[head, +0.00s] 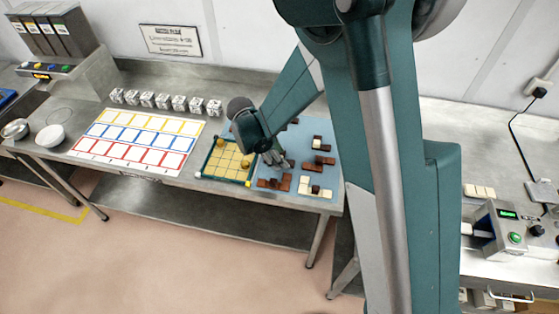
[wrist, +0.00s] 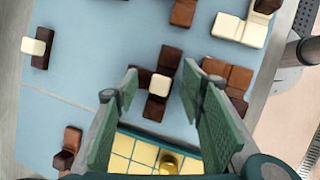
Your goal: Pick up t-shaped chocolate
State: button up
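In the wrist view, a T-shaped chocolate (wrist: 152,108) lies on the blue mat (wrist: 100,55). It has dark brown blocks in a row, a white block at the middle and a brown block to the left. My gripper (wrist: 160,72) is open, with one green-padded finger on each side of this piece in the picture. I see no contact, and the height gap is hard to judge. In the head view my gripper (head: 274,158) hangs over the mat's left part, beside the yellow grid tray (head: 229,180), and hides the piece below it.
Several other chocolates lie around: a brown one with a white block (wrist: 40,62) at left, a white one (wrist: 228,26) at upper right, and brown blocks (wrist: 238,78) close to the right finger. A coloured card sheet (head: 140,140) and small white cubes (head: 162,101) are farther left.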

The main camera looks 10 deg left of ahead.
dwell(0.4)
grip_shut()
jog(key=shift+r, duration=0.15)
notch_tip(320, 180, up, 10)
dwell(1.0)
dwell(0.5)
